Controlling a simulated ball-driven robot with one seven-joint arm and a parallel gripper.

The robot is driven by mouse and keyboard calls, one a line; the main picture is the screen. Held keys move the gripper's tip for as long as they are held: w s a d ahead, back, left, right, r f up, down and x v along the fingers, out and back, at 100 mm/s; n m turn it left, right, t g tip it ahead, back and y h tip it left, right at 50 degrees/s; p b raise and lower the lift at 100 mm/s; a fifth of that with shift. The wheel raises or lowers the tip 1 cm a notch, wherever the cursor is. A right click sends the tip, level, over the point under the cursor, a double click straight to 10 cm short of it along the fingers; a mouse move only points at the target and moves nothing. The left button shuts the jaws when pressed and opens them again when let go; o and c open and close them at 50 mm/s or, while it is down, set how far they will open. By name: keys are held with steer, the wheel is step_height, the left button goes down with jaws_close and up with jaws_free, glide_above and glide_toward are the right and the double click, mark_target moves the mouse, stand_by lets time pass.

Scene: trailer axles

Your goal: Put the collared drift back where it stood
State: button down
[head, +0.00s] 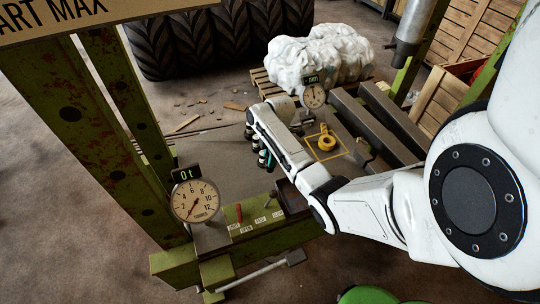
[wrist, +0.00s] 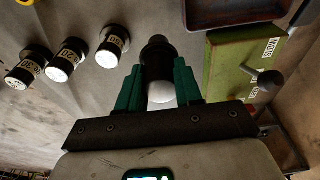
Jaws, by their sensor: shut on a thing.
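My gripper (wrist: 160,78) is shut on a dark, stepped cylinder, the collared drift (wrist: 157,50), with a pale rounded end. The drift sits between the two green fingers in the wrist view. Three dark cylinders (wrist: 72,54) with white label bands and pale ends stand in a row left of the gripper, apart from it. In the head view my arm reaches over the press bed (head: 215,150), with dark labelled cylinders (head: 262,158) just left of it. My fingers and the held drift cannot be made out clearly there.
A green label rail (wrist: 238,62) with a lever is right of the gripper, below a dark tray (wrist: 232,12). A yellow ring (head: 327,142) sits inside a yellow square. A gauge (head: 195,201) reading 0 t and green press posts (head: 85,130) stand left.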

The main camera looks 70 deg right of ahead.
steer(key=shift+f+b, duration=1.4)
steer(key=shift+f, duration=0.9)
steer(key=shift+f, duration=0.15)
steer(key=c, duration=0.7)
jaws_free()
steer(key=shift+o, duration=0.2)
steer(key=r, duration=0.7)
steer(key=s+d+r, duration=0.1)
steer(key=r, duration=0.2)
steer(key=shift+s+r, duration=0.1)
steer(key=shift+r, duration=0.25)
